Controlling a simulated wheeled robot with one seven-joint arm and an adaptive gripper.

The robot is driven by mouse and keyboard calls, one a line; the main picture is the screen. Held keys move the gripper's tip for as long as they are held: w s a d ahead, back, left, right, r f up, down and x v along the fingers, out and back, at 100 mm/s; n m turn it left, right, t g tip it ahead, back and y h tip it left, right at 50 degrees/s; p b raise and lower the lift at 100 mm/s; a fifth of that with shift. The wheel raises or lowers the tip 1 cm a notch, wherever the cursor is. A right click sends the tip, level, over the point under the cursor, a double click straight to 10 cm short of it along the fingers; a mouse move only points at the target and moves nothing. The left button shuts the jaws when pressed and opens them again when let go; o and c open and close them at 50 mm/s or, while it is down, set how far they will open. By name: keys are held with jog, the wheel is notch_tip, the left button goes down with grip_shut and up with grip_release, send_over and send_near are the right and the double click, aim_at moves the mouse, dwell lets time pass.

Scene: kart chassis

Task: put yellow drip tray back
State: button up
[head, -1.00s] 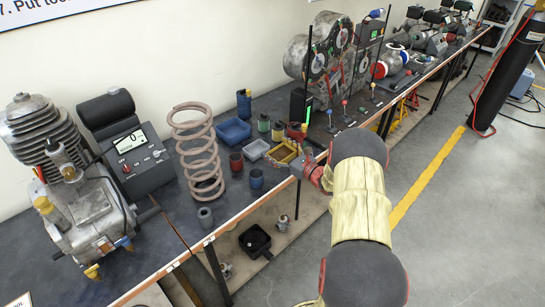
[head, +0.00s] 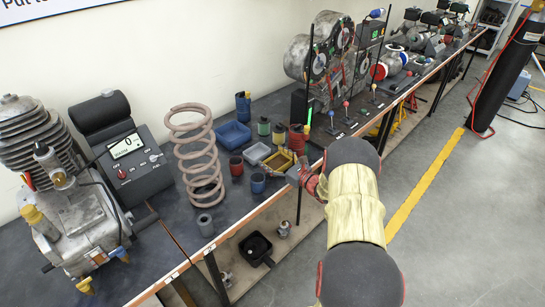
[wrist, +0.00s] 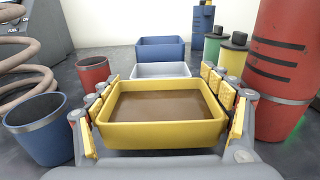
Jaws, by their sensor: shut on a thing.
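The yellow drip tray (wrist: 160,135) fills the middle of the wrist view, level, with brown inside. My gripper (wrist: 162,112) has one finger against each side of it, with yellow pads at the tray's side walls. In the head view the tray (head: 279,161) is at the bench's front edge, just beyond my gripper (head: 297,171), partly hidden by it. I cannot tell whether the tray's bottom touches the bench.
A pale grey tray (wrist: 160,70) and a blue bin (wrist: 160,48) stand behind. A blue cup (wrist: 42,135) and a red cup (wrist: 93,72) are left. A coil spring (head: 196,155) stands further left.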

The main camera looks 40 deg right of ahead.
aim_at(284, 170)
jog(key=shift+f+b, duration=0.3)
jog(key=shift+f, duration=0.4)
jog(key=shift+f, duration=0.5)
jog(key=o, duration=1.5)
jog(key=shift+s, duration=0.1)
jog(key=s, duration=0.8)
jog(key=s+d, duration=0.1)
jog(key=s, duration=0.2)
jog(key=shift+s+r, duration=0.25)
jog(key=shift+s, duration=0.15)
